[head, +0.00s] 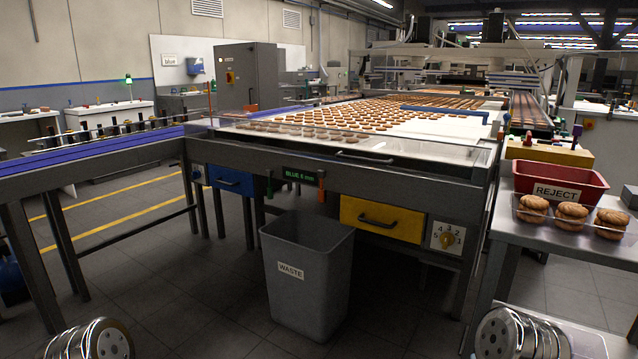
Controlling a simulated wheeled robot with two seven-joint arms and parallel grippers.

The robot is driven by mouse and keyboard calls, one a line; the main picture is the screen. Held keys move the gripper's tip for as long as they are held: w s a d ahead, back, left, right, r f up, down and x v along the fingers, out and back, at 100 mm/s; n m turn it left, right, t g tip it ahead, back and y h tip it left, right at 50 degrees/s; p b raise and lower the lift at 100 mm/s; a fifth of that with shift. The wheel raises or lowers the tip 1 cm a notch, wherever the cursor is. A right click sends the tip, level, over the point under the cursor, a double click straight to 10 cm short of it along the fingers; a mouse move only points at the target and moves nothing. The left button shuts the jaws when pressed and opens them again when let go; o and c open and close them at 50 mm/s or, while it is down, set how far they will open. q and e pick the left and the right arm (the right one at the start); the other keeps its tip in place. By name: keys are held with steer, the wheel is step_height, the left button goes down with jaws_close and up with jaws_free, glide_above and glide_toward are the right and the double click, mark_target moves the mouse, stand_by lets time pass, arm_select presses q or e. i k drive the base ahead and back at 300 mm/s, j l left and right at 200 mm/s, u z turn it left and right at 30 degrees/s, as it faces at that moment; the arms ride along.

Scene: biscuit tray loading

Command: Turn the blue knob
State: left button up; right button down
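A small pale dial plate (199,175) sits on the table's front, left of the blue drawer (231,181). A small blue knob (196,175) seems to be on it, but its setting is too small to read. A dark display (299,175) with green text "BLUE 6 mm" hangs right of the blue drawer. A yellow knob (447,240) sits on a larger numbered plate beside the yellow drawer (381,219). Both drawers look shut. Only metal, rounded parts of my two arms show at the bottom corners. Neither gripper is in view.
A grey waste bin (308,270) stands on the floor before the table. A blue conveyor (90,150) runs in from the left. A side table at right holds a red reject bin (562,188) and a clear tray (572,228) with biscuits.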

mark_target(197, 174)
steer(key=i+j+z, duration=0.1)
steer(key=j+z, duration=0.25)
steer(key=j, duration=0.7)
steer(key=j+z, duration=0.3)
steer(key=j, duration=0.7)
steer(key=i+j+u, duration=0.1)
steer(key=i+j, duration=0.95)
steer(key=i, duration=0.15)
